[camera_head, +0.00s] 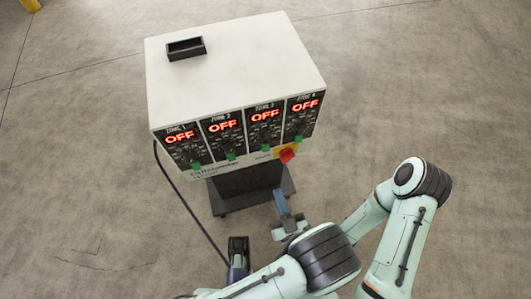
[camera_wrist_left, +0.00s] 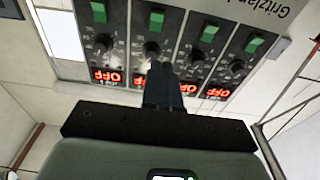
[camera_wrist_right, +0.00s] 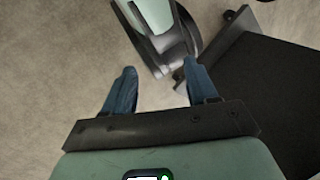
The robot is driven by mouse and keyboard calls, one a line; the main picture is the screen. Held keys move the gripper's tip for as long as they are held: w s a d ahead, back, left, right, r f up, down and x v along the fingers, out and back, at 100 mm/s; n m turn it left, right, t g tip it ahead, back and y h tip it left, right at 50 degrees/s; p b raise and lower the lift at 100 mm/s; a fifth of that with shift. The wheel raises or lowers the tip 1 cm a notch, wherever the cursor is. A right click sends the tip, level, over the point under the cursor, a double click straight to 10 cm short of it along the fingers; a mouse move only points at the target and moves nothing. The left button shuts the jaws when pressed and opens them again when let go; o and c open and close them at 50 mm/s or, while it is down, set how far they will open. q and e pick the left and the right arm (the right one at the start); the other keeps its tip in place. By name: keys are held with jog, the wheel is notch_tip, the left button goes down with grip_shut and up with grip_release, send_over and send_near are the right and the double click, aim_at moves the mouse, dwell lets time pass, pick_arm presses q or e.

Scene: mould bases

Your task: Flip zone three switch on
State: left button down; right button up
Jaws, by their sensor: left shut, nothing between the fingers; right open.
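A white control box (camera_head: 235,60) has four zone panels, each with a red OFF display, a dark knob and a green switch. The zone three panel, third from the left, shows OFF (camera_head: 265,115), with its green switch (camera_head: 268,142) below. In the left wrist view the panels appear upside down; the zone three switch (camera_wrist_left: 155,20) is second from the left. My left gripper (camera_head: 281,195) is shut and empty, in front of the box; its fingertips (camera_wrist_left: 165,68) overlap the panels, apart from the switch. My right gripper (camera_wrist_right: 159,70) is open and empty over the floor.
A red emergency knob on a yellow plate (camera_head: 287,154) sits below zones three and four. The box stands on a dark wheeled base (camera_head: 232,203), also at right in the right wrist view (camera_wrist_right: 270,90). A black cable (camera_head: 180,197) hangs at left. Concrete floor surrounds it.

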aim_at(262, 145)
pick_arm(q)
jog(key=b+x, duration=0.1)
jog(key=x, duration=1.3)
pick_arm(e)
jog(key=shift+w+d+f, duration=0.35)
jog(key=shift+w+f, duration=0.25)
jog(key=shift+w, duration=0.15)
